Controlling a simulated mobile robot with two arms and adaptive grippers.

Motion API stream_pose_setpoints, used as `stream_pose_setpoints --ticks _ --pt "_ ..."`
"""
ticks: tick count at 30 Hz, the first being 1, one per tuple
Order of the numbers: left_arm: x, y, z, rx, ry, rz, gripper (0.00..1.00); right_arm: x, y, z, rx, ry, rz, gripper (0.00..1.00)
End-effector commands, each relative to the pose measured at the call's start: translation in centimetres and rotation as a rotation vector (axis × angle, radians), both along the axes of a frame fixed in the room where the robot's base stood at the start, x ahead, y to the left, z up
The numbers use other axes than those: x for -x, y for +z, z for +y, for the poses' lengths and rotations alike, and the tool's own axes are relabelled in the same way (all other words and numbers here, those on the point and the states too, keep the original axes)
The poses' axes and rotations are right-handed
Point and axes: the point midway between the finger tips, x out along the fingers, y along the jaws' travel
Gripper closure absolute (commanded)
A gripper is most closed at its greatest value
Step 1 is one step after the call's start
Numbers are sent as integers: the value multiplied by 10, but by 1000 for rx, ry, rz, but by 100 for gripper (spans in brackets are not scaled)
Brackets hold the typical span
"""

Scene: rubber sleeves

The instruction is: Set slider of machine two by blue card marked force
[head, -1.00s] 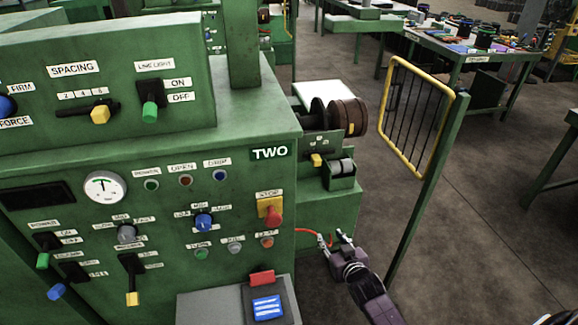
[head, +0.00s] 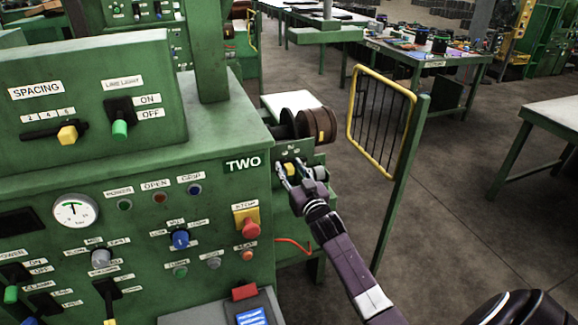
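Machine two, a green cabinet (head: 130,180), bears the label TWO (head: 243,164). On its right side unit a small yellow knob (head: 290,169) sits under small marks too small to read; it may be the slider. My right gripper (head: 290,170) is at this knob, its fingers spread to either side of it; contact is unclear. Another yellow knob (head: 68,135) sits in a slot under the SPACING label. A blue panel with white lines (head: 252,317) shows at the bottom edge; its text is unreadable. No card marked force is readable. My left gripper is not in view.
A yellow-framed guard (head: 380,118) on a green post stands right of my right gripper. Brown rollers (head: 312,125) are just above it. A red stop button (head: 250,228) is on the machine's front. Open floor lies to the right.

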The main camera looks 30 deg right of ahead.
Motion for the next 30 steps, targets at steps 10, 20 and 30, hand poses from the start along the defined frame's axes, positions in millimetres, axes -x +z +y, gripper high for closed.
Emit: stream_pose_setpoints --ticks 10,20,30 --pt "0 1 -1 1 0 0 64 -9 0 -2 1 0 0 64" --pt "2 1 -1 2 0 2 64 -9 0 -2 1 0 1 90" --pt "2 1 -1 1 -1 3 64 -8 0 -3 1 0 1 100"
